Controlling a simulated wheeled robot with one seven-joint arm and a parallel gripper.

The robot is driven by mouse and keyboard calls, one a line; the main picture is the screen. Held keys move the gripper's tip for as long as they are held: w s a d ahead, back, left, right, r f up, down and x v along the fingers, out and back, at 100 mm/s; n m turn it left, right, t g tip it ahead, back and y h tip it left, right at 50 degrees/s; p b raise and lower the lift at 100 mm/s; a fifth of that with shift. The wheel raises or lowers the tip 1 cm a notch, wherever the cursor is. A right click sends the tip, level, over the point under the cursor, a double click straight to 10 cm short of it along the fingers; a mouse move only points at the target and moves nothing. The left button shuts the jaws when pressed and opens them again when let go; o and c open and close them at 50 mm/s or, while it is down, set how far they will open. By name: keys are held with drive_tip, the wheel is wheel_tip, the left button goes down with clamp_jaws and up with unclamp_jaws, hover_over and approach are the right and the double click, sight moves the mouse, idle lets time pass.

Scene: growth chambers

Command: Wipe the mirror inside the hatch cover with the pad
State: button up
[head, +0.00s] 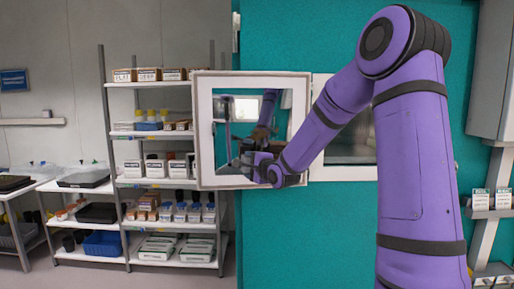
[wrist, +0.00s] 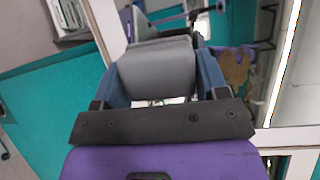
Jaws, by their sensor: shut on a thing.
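The hatch cover (head: 203,130) stands open as a white square frame. The mirror (head: 246,110) is set inside it and reflects my purple arm and the room. My gripper (head: 254,163) is in front of the mirror's lower part. In the wrist view, my gripper (wrist: 160,84) has its blue fingers shut on the grey pad (wrist: 157,68). The mirror (wrist: 225,28) lies just beyond the pad there, with a reflection of the arm in it. I cannot tell whether the pad touches the glass. The pad is too small to make out clearly in the head view.
The teal wall (head: 300,235) has the white-framed hatch opening (head: 350,140) right of the cover. A shelf rack (head: 150,185) with boxes and bottles stands behind the cover at left. A white bench (head: 75,187) is further left. Grey cabinets (head: 492,70) hang at far right.

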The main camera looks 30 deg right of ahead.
sight(270, 139)
wheel_tip(270, 139, up, 7)
drive_tip(key=s+t+h, duration=0.1)
drive_tip(key=s, duration=0.2)
drive_tip(key=shift+w+d+f, duration=0.1)
drive_tip(key=shift+w+d, duration=0.55)
drive_tip(key=shift+w, duration=0.45)
drive_tip(key=shift+w+d+r, duration=0.1)
drive_tip(key=shift+w+d, duration=0.55)
drive_tip(key=shift+w, duration=0.5)
drive_tip(key=shift+w+d+f, duration=0.1)
drive_tip(key=shift+w+d, duration=0.55)
drive_tip(key=shift+w, duration=0.45)
drive_tip(key=shift+w+d, duration=0.4)
drive_tip(key=shift+w, duration=0.4)
drive_tip(key=shift+s+d, duration=0.45)
drive_tip(key=shift+d, duration=0.4)
drive_tip(key=shift+s+d, duration=0.4)
drive_tip(key=shift+d, duration=0.4)
drive_tip(key=shift+s+d, duration=0.45)
drive_tip(key=shift+d, duration=0.7)
drive_tip(key=shift+s+d, duration=0.45)
drive_tip(key=shift+d, duration=0.65)
drive_tip(key=shift+s+d, duration=0.45)
drive_tip(key=shift+d, duration=0.7)
drive_tip(key=shift+w, duration=0.15)
drive_tip(key=shift+w+a, duration=0.35)
drive_tip(key=shift+a, duration=0.5)
drive_tip(key=shift+w+a, duration=0.35)
drive_tip(key=shift+a, duration=0.45)
